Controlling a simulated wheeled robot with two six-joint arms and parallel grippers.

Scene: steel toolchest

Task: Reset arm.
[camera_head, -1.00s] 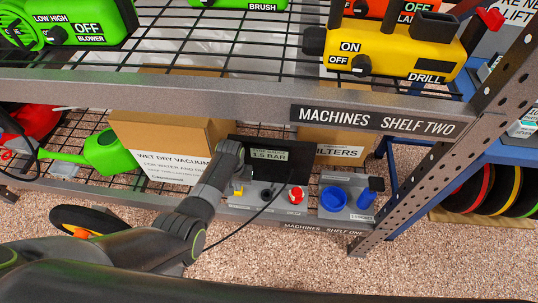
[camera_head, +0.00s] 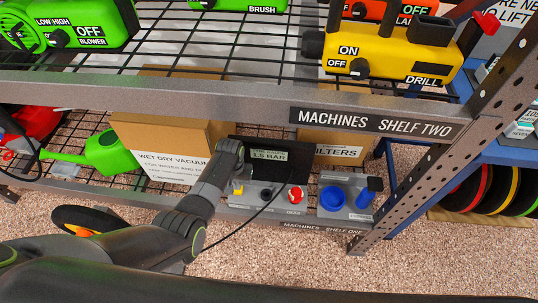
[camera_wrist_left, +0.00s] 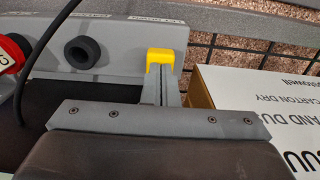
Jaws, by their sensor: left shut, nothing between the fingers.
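My left arm reaches in from the lower left in the head view, its wrist (camera_head: 228,155) in front of a machine with a black display (camera_head: 268,152) reading 1.5 BAR. The fingers are hidden there. In the left wrist view my left gripper (camera_wrist_left: 157,92) appears shut and empty, close to a yellow switch (camera_wrist_left: 160,58) on the machine's grey panel. The yellow switch also shows in the head view (camera_head: 238,190). I cannot tell whether they touch. A black knob (camera_wrist_left: 83,52) and a red knob (camera_wrist_left: 10,52) sit beside it. My right gripper is not in view.
A wet-dry vacuum carton (camera_head: 170,145) and a filters carton (camera_head: 335,150) flank the machine. The upper shelf edge (camera_head: 200,100) crosses above my arm. A black cable (camera_head: 240,225) runs from the machine.

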